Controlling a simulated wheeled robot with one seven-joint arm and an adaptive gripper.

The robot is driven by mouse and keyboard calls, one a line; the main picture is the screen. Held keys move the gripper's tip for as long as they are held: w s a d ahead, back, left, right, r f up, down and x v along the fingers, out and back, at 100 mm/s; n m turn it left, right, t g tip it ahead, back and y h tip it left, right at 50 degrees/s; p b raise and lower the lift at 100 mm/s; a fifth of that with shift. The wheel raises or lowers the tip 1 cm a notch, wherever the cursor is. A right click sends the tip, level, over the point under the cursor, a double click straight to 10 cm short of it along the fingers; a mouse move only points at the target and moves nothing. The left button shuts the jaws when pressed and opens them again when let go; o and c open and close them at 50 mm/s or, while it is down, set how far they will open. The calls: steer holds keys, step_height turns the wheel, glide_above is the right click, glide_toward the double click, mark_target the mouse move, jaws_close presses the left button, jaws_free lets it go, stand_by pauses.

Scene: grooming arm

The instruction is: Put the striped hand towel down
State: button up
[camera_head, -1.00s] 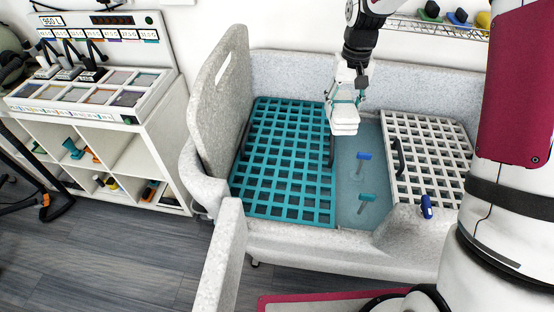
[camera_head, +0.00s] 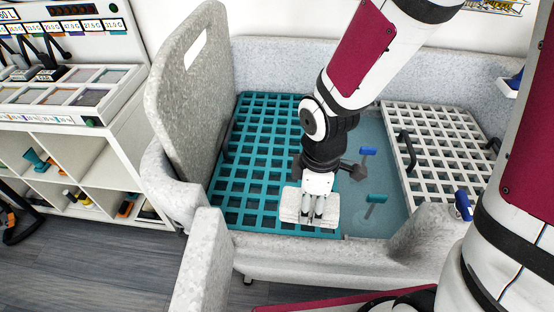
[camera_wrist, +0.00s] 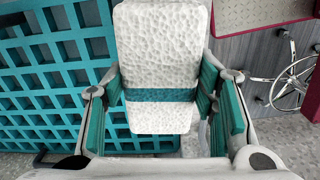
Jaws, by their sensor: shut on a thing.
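The striped hand towel (camera_wrist: 157,45) is white and textured with a teal band, folded into a flat pad. In the wrist view it sits between the teal-padded fingers of my gripper (camera_wrist: 160,96), which is shut on it. In the head view the towel (camera_head: 290,205) hangs at my gripper (camera_head: 314,206), over the front right part of the teal grate (camera_head: 240,180) in the tub. Its height above the grate is hard to tell.
The grey speckled tub (camera_head: 330,248) has a raised panel (camera_head: 190,95) at left. A white grate (camera_head: 440,150) lies at right. Between the grates are a blue-handled (camera_head: 367,151) and a teal-handled fitting (camera_head: 376,198). A white shelf unit (camera_head: 90,160) stands at left.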

steer(key=shift+s+a+f+n, duration=0.1)
steer(key=shift+s+a+n, duration=0.1)
steer(key=shift+n, duration=0.1)
steer(key=w+a, duration=0.2)
steer(key=w, duration=0.2)
steer(key=w+a+f+b, duration=0.1)
steer(key=w+a, duration=0.1)
steer(key=w, duration=0.3)
steer(key=w+a, duration=0.2)
steer(key=w, duration=0.3)
steer(key=shift+a+f, duration=0.25)
steer(key=shift+f, duration=0.05)
steer(key=shift+w+f+b, duration=0.1)
steer(key=shift+f+b, duration=0.35)
steer(key=shift+f, duration=1.3)
steer(key=o, duration=0.8)
steer(key=shift+f, duration=0.15)
steer(key=o, duration=0.4)
